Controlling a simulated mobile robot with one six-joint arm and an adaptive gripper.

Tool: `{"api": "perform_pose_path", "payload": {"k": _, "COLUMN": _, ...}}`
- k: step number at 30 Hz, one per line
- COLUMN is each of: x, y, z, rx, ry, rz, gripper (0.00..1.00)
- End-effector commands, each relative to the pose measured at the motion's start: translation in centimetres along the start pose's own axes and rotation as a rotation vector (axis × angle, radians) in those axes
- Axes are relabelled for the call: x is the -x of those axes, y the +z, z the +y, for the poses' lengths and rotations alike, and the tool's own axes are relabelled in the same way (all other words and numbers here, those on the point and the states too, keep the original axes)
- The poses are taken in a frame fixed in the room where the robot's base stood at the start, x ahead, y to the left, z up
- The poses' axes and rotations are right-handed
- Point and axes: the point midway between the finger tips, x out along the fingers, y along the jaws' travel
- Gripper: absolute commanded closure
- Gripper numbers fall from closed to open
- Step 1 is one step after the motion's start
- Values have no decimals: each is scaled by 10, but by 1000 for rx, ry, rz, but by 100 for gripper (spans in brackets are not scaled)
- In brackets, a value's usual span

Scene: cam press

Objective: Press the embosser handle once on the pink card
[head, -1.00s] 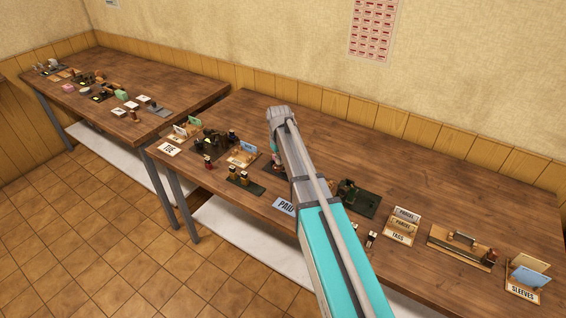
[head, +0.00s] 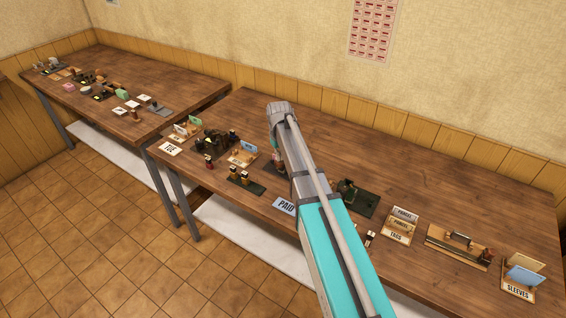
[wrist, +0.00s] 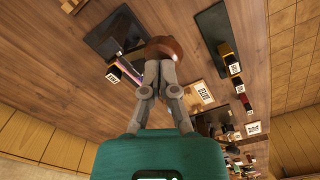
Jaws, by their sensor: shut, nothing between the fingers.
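A brown rounded knob (wrist: 172,46), apparently the embosser handle, shows just beyond my gripper (wrist: 158,64) in the wrist view. My gripper is shut and empty, fingertips together at the knob; I cannot tell whether they touch it. A dark base (wrist: 118,30) lies beside the knob. A thin pink strip (wrist: 128,71) below that base may be the pink card; its face is mostly hidden. In the head view my arm covers most of this spot, and only a bit of dark base (head: 270,168) shows beside it.
Stamps on a dark mat (head: 244,181) and a card holder (head: 243,155) are to the left. The table's back strip is clear.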

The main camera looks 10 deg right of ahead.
Motion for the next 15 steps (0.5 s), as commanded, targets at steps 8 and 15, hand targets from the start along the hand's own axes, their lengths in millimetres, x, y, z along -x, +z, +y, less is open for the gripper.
{"api": "perform_pose_path", "payload": {"k": 8, "x": 7, "y": 0, "z": 0, "rx": 0, "ry": 0, "rz": 0, "gripper": 100}}
{"api": "perform_pose_path", "payload": {"k": 15, "x": 12, "y": 0, "z": 0, "rx": 0, "ry": 0, "rz": 0, "gripper": 100}}
